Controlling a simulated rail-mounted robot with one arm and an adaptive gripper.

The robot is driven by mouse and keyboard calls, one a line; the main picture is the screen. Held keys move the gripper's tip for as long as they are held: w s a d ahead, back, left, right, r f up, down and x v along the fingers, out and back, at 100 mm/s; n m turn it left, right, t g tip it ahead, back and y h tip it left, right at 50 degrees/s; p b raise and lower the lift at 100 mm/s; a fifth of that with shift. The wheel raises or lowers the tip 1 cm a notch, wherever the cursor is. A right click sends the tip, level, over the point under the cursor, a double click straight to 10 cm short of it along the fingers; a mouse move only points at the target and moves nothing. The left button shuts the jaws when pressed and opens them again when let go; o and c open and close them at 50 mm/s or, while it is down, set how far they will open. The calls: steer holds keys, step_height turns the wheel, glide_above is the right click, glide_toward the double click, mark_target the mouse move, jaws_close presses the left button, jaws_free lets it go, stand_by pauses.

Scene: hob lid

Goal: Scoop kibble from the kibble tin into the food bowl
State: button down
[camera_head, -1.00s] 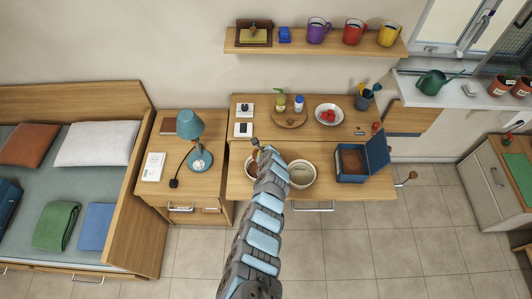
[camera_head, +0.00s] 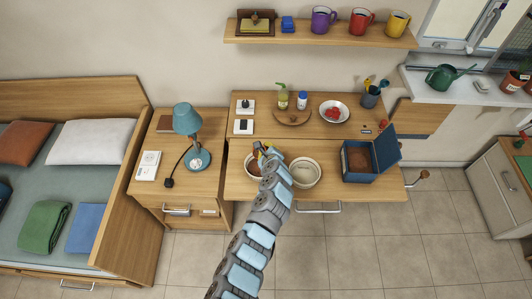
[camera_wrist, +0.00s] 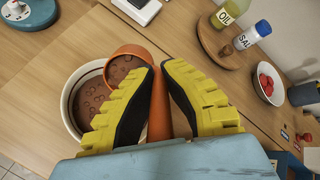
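My gripper (camera_wrist: 163,95) has yellow fingers with black pads, shut on the handle of an orange scoop (camera_wrist: 160,108). The scoop's round cup holds brown kibble and is over the rim of a pale bowl (camera_wrist: 66,105), which has brown kibble in it. In the head view this bowl (camera_head: 249,173) is at the left of the desk front, partly hidden by my gripper (camera_head: 264,153). I cannot tell if cup and bowl touch.
A second pale bowl (camera_head: 306,174) stands right of my gripper, between it and the tin. Behind are a round wooden board (camera_head: 292,118) with bottles, a white bowl (camera_head: 334,111) with red pieces and a utensil pot (camera_head: 370,98). A blue lamp (camera_head: 188,120) stands left.

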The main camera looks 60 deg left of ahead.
steer(key=shift+s+d+f+y+b, duration=0.15)
steer(key=shift+f+y+b, duration=0.25)
steer(key=shift+b, duration=1.75)
steer(key=y+b, duration=0.1)
steer(key=b, duration=0.6)
steer(key=shift+d+r+t+y, duration=0.1)
steer(key=shift+d+t+y, duration=0.2)
steer(key=shift+d+y, duration=0.1)
steer(key=d+y+b, duration=0.1)
steer(key=b, duration=0.6)
steer(key=shift+s+t+y+b, duration=0.15)
steer(key=shift+t+y+b, duration=0.2)
steer(key=shift+t+y, duration=0.05)
steer(key=y+b, duration=0.1)
steer(key=b, duration=0.5)
steer(key=d+f+t+y+b, duration=0.1)
steer(key=y+b, duration=0.1)
steer(key=b, duration=0.4)
steer(key=shift+s+d+b, duration=0.1)
steer(key=shift+s+b, duration=0.1)
steer(key=shift+b, duration=0.15)
steer(key=shift+d+r+y+b, duration=0.15)
steer(key=shift+r+y+b, duration=0.2)
steer(key=shift+b, duration=0.3)
